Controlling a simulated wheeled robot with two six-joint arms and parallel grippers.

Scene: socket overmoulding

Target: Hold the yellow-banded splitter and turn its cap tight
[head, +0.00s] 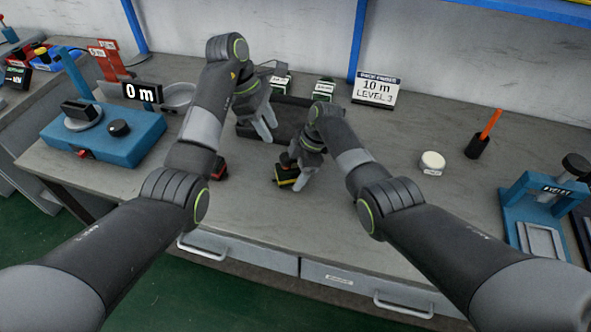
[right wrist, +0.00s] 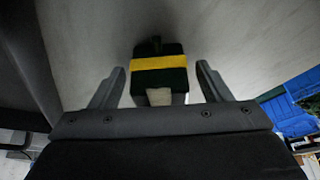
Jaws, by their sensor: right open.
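The yellow-banded splitter (head: 286,180) is a small black block with a yellow stripe, lying on the bench near the middle. In the right wrist view the splitter (right wrist: 160,68) sits just beyond and between my fingertips, with a pale part at its near end and a small dark stub at its far end. I cannot tell which is the cap. My right gripper (head: 298,174) is open at the splitter; its fingers (right wrist: 160,82) stand apart on either side, not closed on it. My left gripper (head: 271,132) is over the black tray, fingers apart, with nothing seen between them.
The black tray (head: 243,131) lies behind the splitter. A red-banded block (head: 219,171) is partly hidden by my left arm. A blue scale (head: 140,140) stands left; a white round tub (head: 432,163), a black holder (head: 477,148) and a blue press (head: 515,205) stand right. The front-middle bench is clear.

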